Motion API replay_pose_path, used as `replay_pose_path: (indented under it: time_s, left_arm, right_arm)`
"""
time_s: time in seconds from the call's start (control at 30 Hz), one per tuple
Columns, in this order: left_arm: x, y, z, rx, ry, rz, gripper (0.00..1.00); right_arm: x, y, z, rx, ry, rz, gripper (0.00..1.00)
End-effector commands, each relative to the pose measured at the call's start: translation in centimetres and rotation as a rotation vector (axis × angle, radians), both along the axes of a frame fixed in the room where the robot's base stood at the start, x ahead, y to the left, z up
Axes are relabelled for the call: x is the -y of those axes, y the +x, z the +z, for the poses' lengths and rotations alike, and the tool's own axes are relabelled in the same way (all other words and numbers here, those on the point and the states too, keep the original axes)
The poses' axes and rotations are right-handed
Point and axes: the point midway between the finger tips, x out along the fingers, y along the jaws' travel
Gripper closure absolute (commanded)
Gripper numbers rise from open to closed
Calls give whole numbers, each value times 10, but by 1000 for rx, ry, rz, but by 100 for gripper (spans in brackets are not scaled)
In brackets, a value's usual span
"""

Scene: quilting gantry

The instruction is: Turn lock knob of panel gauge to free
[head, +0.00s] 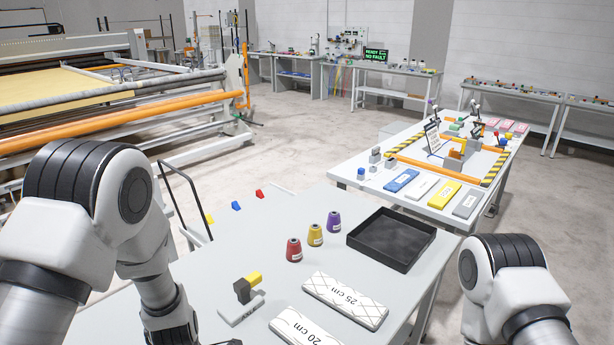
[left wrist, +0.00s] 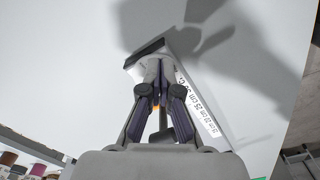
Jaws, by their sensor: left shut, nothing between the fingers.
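In the left wrist view a pale strip with a black bar across its far end lies on the light table. It carries a printed cm scale and looks like the panel gauge (left wrist: 201,106). My left gripper (left wrist: 157,68) is shut and empty over it, its fingers covering much of the strip. A small orange patch shows between the finger linkages; I cannot tell whether it is the lock knob. The knob's setting is hidden. In the head view my left arm reaches down to the bottom edge, fingertips out of frame. My right arm shows at right, its gripper out of frame.
On the near table are a black post with a yellow top (head: 245,287) on a grey base, a 25 cm panel (head: 345,299), a 20 cm panel (head: 300,330), red (head: 293,250), yellow (head: 315,235) and purple (head: 334,222) cones, and a black tray (head: 391,266).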

Motion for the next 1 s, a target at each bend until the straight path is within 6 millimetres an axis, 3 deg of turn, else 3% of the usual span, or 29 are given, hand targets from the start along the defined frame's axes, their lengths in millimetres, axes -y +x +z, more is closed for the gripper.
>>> replay_pose_path:
  time_s: [0.13,0.5,0.8,1.0]
  left_arm:
    - [1,0,10,0,0,-1,100]
    - [1,0,62,0,0,0,100]
    - [1,0,60,0,0,0,100]
    - [-6,5,70,0,-1,0,100]
  right_arm:
    - [0,0,9,0,0,0,41]
    - [0,0,64,0,0,0,41]
    - [0,0,62,0,0,0,41]
    - [0,0,67,0,0,0,41]
